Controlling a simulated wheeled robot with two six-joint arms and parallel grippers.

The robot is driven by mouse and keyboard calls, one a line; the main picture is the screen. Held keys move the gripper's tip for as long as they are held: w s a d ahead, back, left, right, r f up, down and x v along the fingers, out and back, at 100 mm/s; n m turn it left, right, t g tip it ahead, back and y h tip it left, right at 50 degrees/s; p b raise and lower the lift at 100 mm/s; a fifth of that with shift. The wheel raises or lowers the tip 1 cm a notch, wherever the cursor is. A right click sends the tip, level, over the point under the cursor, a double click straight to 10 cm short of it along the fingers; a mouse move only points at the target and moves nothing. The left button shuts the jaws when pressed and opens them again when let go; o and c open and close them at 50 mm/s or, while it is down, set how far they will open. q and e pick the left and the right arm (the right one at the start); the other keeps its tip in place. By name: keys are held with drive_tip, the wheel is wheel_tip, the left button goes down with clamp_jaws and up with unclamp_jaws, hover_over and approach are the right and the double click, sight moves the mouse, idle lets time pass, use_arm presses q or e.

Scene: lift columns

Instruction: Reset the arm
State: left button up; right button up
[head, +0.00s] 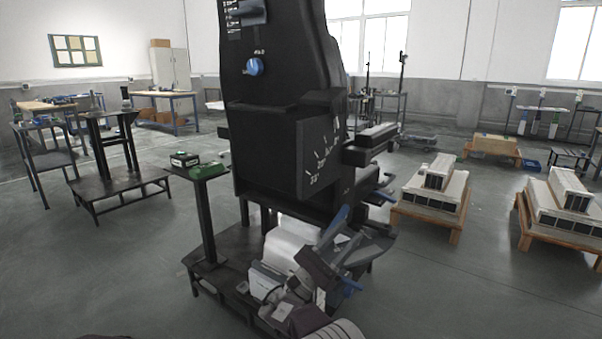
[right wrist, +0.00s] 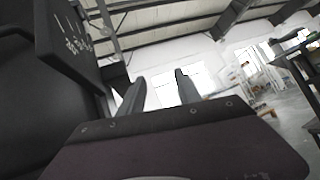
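My right arm (head: 295,300) comes up from the bottom of the head view, in front of the black machine's base. Its right gripper (head: 362,248) is at the lower right of the machine, partly hard to make out there. In the right wrist view the two dark fingers of the right gripper (right wrist: 160,88) stand apart with nothing between them. The gripper is open.
A tall black machine (head: 275,110) with a blue knob (head: 255,67) stands close; its numbered panel (right wrist: 75,40) is beside the right gripper. A green-topped stand (head: 206,215) is at its left. White units on pallets (head: 432,192) stand right, with open floor (head: 450,285) in front.

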drive_tip(key=s+d+r+m+g+y, duration=0.1)
drive_tip(key=s+d+m+g+y, duration=0.2)
drive_tip(key=d, duration=0.7)
drive_tip(key=s+d+r+g, duration=0.1)
drive_tip(key=s+d+g, duration=0.3)
drive_tip(key=d, duration=0.5)
drive_tip(key=s+d+f+m+g+y, duration=0.3)
drive_tip(key=s+d+f+g+y, duration=0.3)
drive_tip(key=s+f, duration=0.3)
drive_tip(key=s+a+f+m+y, duration=0.35)
drive_tip(key=s+f+y, duration=0.25)
drive_tip(key=s+f, duration=0.4)
drive_tip(key=s+a+f+m+y, duration=0.4)
drive_tip(key=a+f+m, duration=0.1)
drive_tip(key=a, duration=0.2)
drive_tip(key=s+a+f+m+y, duration=0.3)
drive_tip(key=a+f+m, duration=0.1)
drive_tip(key=a, duration=0.2)
drive_tip(key=w+r+m+p, duration=0.1)
drive_tip(key=r+p, duration=1.6)
drive_tip(key=w+a+r+m+t+p, duration=0.1)
drive_tip(key=w+r+p, duration=0.1)
drive_tip(key=r+p, duration=1.5)
drive_tip(key=shift+a+r+t+y+p, duration=0.3)
drive_tip(key=shift+r+y+p, duration=0.1)
drive_tip(key=shift+p, duration=0.1)
drive_tip(key=shift+m, duration=0.25)
